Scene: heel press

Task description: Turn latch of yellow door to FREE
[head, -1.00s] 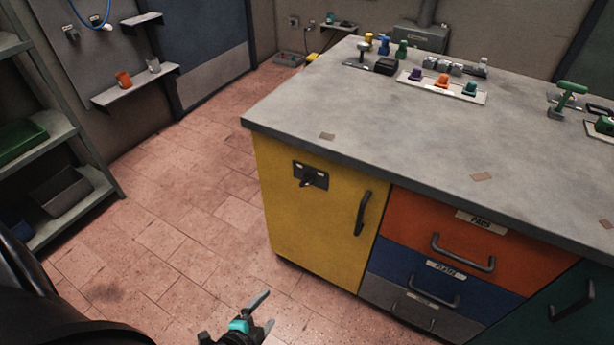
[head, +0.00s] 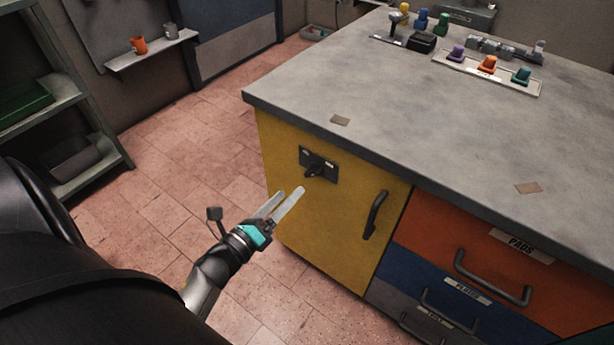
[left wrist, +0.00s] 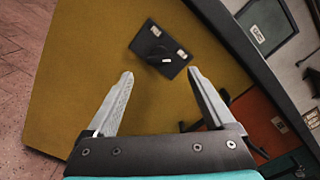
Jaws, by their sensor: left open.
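The yellow door (head: 330,225) is on the left front of the workbench, with a black vertical handle (head: 375,214) at its right. Its latch (head: 317,168) is a dark plate with a black knob and small light labels near the door's upper left. The latch also shows in the left wrist view (left wrist: 160,51), ahead of the fingers; the label text is too small to read. My left gripper (head: 290,191) is open and empty, just below and in front of the latch, apart from it in the left wrist view. My right gripper is not in view.
The grey worktop (head: 420,130) overhangs the door's top edge. An orange drawer (head: 480,260) and a blue drawer (head: 440,285) with protruding handles are right of the door. A grey shelf rack (head: 70,110) stands at the left. The tiled floor (head: 180,150) between is clear.

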